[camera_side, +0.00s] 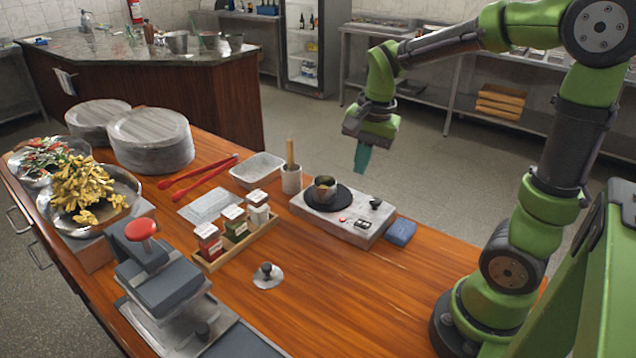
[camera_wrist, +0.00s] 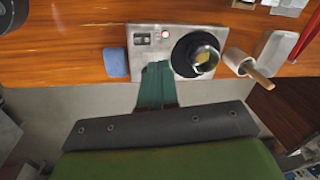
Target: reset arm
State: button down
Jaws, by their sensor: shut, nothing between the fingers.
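My green arm reaches in from the right in the side view. My gripper (camera_side: 362,158) points down, with its teal fingers together and empty. It hangs in the air behind the hot plate unit, past the counter's far edge. In the wrist view my gripper (camera_wrist: 158,72) shows as two teal fingers side by side, pointing toward the hot plate unit. The grey hot plate unit (camera_side: 345,228) carries a small metal pot (camera_side: 325,188) on its round black plate. In the wrist view the pot (camera_wrist: 204,58) holds something yellowish. A red light shows on the unit.
A blue sponge (camera_side: 401,232) lies beside the unit. A cup with a wooden handle (camera_side: 291,180), a white tray (camera_side: 258,170), red tongs (camera_side: 200,180) and a spice rack (camera_side: 236,246) stand nearby. A press (camera_side: 165,275) and bowls of food are at left.

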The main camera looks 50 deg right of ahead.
jog(key=s+a+r+n+t+y, duration=0.1)
jog(key=s+a+r+n+t, duration=0.4)
jog(key=a+n, duration=0.6)
jog(key=s, duration=0.2)
jog(key=shift+s+a+r+y, duration=0.2)
jog(key=shift+s+a+y, duration=0.1)
jog(key=shift+y, duration=0.1)
